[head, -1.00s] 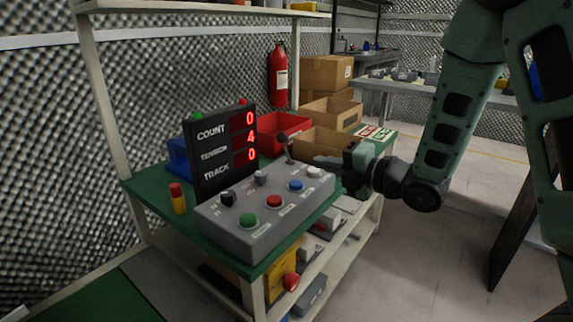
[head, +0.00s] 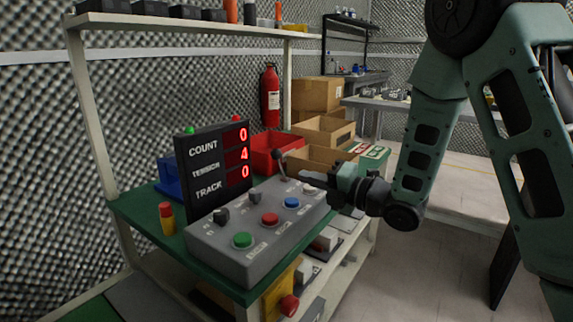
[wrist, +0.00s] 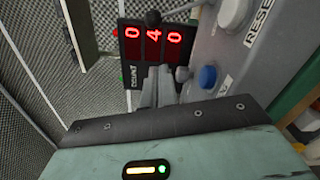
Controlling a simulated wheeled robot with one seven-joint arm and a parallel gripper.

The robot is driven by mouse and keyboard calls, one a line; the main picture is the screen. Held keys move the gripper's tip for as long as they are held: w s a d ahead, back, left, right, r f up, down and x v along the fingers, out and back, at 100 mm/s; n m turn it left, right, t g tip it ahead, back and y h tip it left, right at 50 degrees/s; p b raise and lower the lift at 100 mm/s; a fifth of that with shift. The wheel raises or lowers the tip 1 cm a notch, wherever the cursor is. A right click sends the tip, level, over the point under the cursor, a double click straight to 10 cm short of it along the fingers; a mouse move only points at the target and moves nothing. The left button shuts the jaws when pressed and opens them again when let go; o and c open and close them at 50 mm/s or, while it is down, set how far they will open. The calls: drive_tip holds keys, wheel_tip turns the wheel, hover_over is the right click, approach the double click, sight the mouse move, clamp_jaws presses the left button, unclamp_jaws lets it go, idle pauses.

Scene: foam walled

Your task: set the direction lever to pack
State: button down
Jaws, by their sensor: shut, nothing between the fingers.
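The direction lever (head: 281,167) is a thin grey stick with a dark ball, at the far right end of the grey control box (head: 225,245). It leans slightly left in the head view. My gripper (head: 303,178) is shut and empty, just right of the lever and a little below its ball, with a small apparent gap. In the wrist view the shut fingers (wrist: 165,92) point toward the display, and a dark ball (wrist: 152,18), likely the lever's, shows beyond them. The lever's markings are not readable.
The box carries green (head: 242,240), red (head: 270,219) and blue (head: 291,203) buttons and a black knob (head: 220,216). The display (head: 215,170) reads count 0, tension 4, track 0. A red bin (head: 265,155) and cardboard boxes (head: 322,130) stand behind the lever.

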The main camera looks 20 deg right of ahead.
sight(276, 158)
drive_tip(key=x, duration=0.5)
drive_tip(key=shift+w+a+b, duration=0.25)
drive_tip(key=shift+b, duration=0.05)
drive_tip(key=w, duration=0.3)
drive_tip(key=shift+w+d+r, duration=0.15)
drive_tip(key=shift+d+r, duration=0.05)
drive_tip(key=shift+r, duration=0.15)
drive_tip(key=shift+w+r, duration=0.1)
drive_tip(key=shift+w, duration=0.3)
drive_tip(key=shift+d+r, duration=0.1)
drive_tip(key=shift+w+d+r+m, duration=0.1)
drive_tip(key=shift+w+d+m, duration=0.1)
drive_tip(key=shift+m, duration=0.2)
